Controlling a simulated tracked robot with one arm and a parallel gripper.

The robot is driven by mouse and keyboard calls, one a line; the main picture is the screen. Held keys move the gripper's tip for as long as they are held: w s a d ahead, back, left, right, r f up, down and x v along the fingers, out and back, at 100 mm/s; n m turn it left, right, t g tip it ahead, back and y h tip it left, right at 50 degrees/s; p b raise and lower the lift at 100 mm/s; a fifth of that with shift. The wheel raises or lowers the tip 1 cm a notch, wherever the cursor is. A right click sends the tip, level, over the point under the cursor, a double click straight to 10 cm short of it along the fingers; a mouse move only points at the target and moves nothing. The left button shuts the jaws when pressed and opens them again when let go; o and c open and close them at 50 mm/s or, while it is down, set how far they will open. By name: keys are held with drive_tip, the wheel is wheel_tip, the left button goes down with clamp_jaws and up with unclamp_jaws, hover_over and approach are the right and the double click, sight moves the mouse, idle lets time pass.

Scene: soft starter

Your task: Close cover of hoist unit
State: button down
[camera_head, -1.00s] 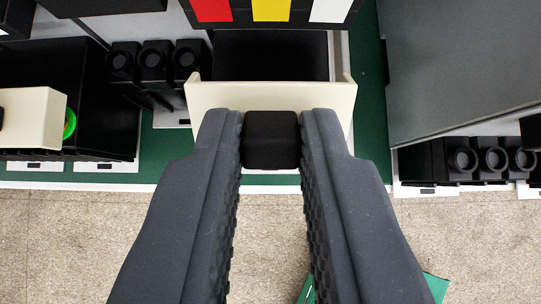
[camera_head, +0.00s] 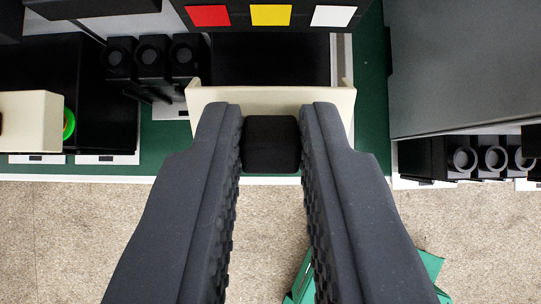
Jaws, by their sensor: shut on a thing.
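A cream cover (camera_head: 270,96) with a black block-shaped handle (camera_head: 270,145) on its front stands in the middle of the camera view. Behind the cover is a dark open space (camera_head: 270,58). The two grey fingers of my gripper (camera_head: 271,140) are shut on the black handle, one on each side. The fingers hide parts of the cover's lower front. I cannot tell from this view how far the cover stands open.
Red (camera_head: 209,16), yellow (camera_head: 271,15) and white (camera_head: 332,16) squares sit on a black panel above. A grey box (camera_head: 460,65) stands right. Black connectors (camera_head: 150,55) and another cream part (camera_head: 30,122) are left. Speckled floor (camera_head: 90,240) lies in front.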

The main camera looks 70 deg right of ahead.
drive_tip(key=shift+d+r+g+y+p, duration=0.25)
drive_tip(key=shift+d+y+p, duration=0.2)
drive_tip(key=shift+y+p, duration=0.55)
drive_tip(key=shift+w+d+f+g+y+p, duration=0.15)
drive_tip(key=shift+d+g+y+p, duration=0.2)
drive_tip(key=shift+y+p, duration=0.35)
drive_tip(key=shift+w+d+f+g+y+p, duration=0.1)
drive_tip(key=shift+d+f+g+y+p, duration=0.2)
drive_tip(key=shift+y+p, duration=0.35)
drive_tip(key=shift+w+d+g+y+p, duration=0.1)
drive_tip(key=shift+g+y+p, duration=0.3)
drive_tip(key=shift+y, duration=0.35)
drive_tip(key=shift+s, duration=0.1)
drive_tip(key=shift+f, duration=0.1)
drive_tip(key=c, duration=1.4)
unclamp_jaws()
drive_tip(key=shift+s, duration=0.1)
drive_tip(key=shift+o, duration=0.2)
drive_tip(key=shift+w, duration=0.3)
drive_tip(key=shift+r, duration=0.2)
